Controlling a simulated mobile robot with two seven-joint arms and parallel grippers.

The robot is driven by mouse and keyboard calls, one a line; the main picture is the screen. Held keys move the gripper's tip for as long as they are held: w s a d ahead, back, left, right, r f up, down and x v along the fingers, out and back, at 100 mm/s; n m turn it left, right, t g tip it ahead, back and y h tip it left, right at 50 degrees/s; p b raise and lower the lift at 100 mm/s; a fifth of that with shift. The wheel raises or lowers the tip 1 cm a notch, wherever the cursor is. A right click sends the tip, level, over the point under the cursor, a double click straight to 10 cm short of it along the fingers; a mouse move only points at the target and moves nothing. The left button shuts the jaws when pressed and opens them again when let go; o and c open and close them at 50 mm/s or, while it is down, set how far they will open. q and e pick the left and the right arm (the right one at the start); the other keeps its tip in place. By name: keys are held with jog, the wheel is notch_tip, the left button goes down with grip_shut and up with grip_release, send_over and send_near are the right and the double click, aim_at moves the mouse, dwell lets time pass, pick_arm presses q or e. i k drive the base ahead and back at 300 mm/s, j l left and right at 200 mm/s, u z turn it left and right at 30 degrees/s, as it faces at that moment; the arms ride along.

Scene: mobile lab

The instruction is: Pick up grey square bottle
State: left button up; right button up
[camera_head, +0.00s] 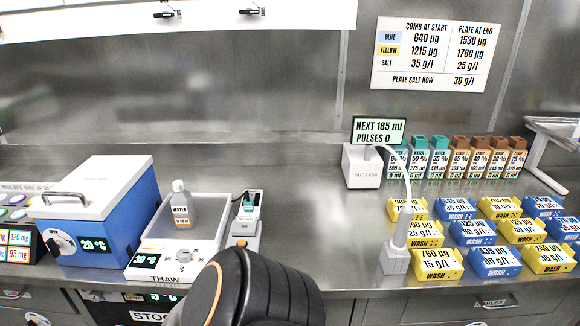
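A small grey-white bottle (180,205) with a "WATER / WARM" label stands upright in the white open bath (215,207) marked "THAW". A grey square-based piece (395,262) with a narrow neck stands among the wash blocks, below a white tube from the suction box (361,168). I cannot tell for certain which of these is the grey square bottle. Neither gripper shows. A black arm link of mine with an orange ring fills the bottom centre and hides part of the counter's front.
A blue-and-white box (95,215) stands left of the bath, and a small device (246,215) right of it. Several teal- and brown-topped bottles (460,160) line the back right. Yellow and blue wash blocks (487,262) cover the right. The counter's middle (310,215) is clear.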

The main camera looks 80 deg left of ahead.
aim_at(181, 202)
jog(key=u, duration=3.35)
